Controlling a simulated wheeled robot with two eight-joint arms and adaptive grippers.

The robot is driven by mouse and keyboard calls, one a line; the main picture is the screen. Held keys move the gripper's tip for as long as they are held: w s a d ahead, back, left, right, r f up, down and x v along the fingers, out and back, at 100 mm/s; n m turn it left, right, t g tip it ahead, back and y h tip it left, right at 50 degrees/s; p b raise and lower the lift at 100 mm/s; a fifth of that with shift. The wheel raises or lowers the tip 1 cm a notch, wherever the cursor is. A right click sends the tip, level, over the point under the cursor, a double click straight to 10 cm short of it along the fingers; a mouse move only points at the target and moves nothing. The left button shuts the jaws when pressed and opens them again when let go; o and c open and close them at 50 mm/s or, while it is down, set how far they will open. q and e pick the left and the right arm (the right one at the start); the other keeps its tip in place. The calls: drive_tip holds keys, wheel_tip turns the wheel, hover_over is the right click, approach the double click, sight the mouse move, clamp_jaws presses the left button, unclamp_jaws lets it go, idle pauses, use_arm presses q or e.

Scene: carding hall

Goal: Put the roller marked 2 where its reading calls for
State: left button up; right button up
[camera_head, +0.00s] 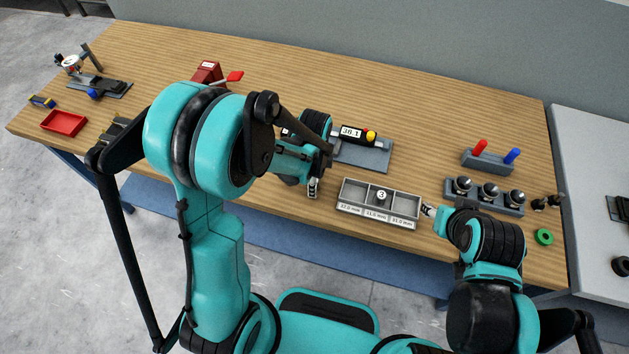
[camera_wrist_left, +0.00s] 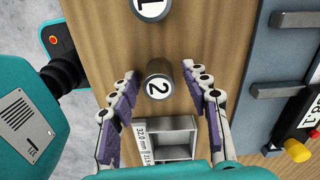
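In the left wrist view the dark roller marked 2 (camera_wrist_left: 158,86) stands on the wooden bench between the spread fingers of my left gripper (camera_wrist_left: 159,70). The fingers appear clear of it on both sides. In the head view my left arm hides it. The roller marked 1 (camera_wrist_left: 151,6) is beyond it at the wrist view's top edge. A grey three-compartment tray (camera_head: 343,192) has millimetre labels along its front; the roller marked 3 (camera_head: 381,195) is in its middle compartment. My right gripper (camera_head: 428,210) is by the tray's right end; its fingers are too small to judge.
A gauge with a display (camera_head: 351,132), seemingly 38.1, sits behind the tray on a grey base (camera_head: 372,155). To the right are a rack with red and blue pegs (camera_head: 487,160), a row of dark knobs (camera_head: 489,193) and a green ring (camera_head: 544,237). A red tray (camera_head: 64,122) is far left.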

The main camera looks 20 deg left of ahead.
use_arm(q)
drive_tip(key=shift+r, duration=0.1)
drive_tip(key=shift+r+p, duration=0.2)
drive_tip(key=shift+p, duration=0.15)
wheel_tip(320, 180, up, 11)
drive_tip(key=p, duration=0.3)
drive_tip(key=s+a+r+n+t, duration=0.2)
drive_tip(key=s+r+n, duration=0.3)
drive_tip(key=n, duration=0.3)
drive_tip(key=s+a+r+n+t, duration=0.3)
drive_tip(key=s+r+n+t, duration=0.2)
drive_tip(key=n, duration=0.3)
drive_tip(key=shift+s+r+n, duration=0.15)
drive_tip(key=shift+n, duration=0.25)
wheel_tip(320, 180, down, 8)
drive_tip(key=b, duration=0.7)
drive_tip(key=shift+r, duration=0.2)
